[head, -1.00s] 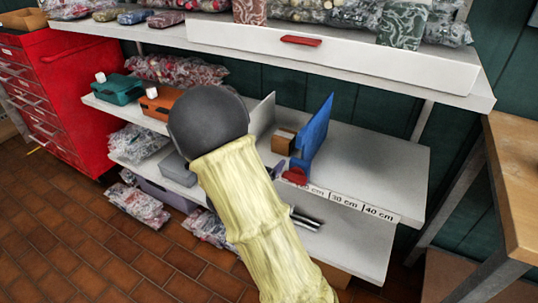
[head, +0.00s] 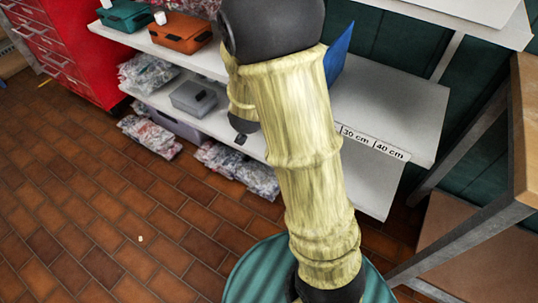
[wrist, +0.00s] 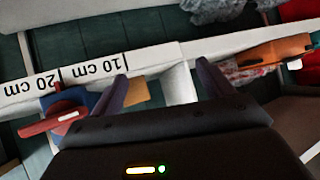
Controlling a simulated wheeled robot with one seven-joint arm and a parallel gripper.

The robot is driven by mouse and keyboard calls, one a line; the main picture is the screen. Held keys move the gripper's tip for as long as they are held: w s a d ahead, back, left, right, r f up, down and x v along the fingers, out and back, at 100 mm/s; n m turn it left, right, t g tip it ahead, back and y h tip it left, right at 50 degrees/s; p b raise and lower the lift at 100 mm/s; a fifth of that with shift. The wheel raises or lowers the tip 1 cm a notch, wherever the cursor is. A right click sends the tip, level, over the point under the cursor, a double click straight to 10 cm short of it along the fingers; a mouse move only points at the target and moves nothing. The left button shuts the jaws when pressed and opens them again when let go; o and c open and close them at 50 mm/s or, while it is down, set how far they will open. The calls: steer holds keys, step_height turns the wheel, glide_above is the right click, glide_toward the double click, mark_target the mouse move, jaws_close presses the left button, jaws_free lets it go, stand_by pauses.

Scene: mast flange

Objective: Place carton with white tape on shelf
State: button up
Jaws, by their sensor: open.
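A small tan block (wrist: 137,92), perhaps a carton, shows partly behind the left finger. I see no white tape on it, and cannot tell whether it is the task's carton. In the head view my arm hides the gripper and the middle of the shelf.
A blue upright panel (head: 338,55) stands on the shelf, with a red piece (wrist: 54,119) near it in the wrist view. The shelf right of it looks bare. An orange case (head: 181,33) and a teal case (head: 126,15) sit left. A wooden table (head: 526,130) stands right.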

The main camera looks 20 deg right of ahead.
steer(key=s+a+n+g+y, duration=0.2)
steer(key=s+n+g, duration=0.1)
steer(key=s, duration=0.7)
steer(key=s+a+n+g+y, duration=0.2)
steer(key=s+n+g+y, duration=0.1)
steer(key=s, duration=0.7)
steer(key=shift+a+f+n+g, duration=0.15)
steer(key=shift+a+n+g, duration=0.25)
steer(key=shift+g, duration=0.2)
steer(key=shift+w, duration=0.1)
steer(key=w+p+v, duration=0.2)
steer(key=p+v, duration=1)
steer(key=w+r+p+v, duration=0.1)
steer(key=w+p+v, duration=0.2)
steer(key=p+v, duration=0.9)
steer(key=w+r+p+v, duration=0.1)
steer(key=w+p+v, duration=0.2)
steer(key=p+v, duration=0.9)
steer(key=shift+p, duration=0.55)
steer(key=shift+f, duration=0.1)
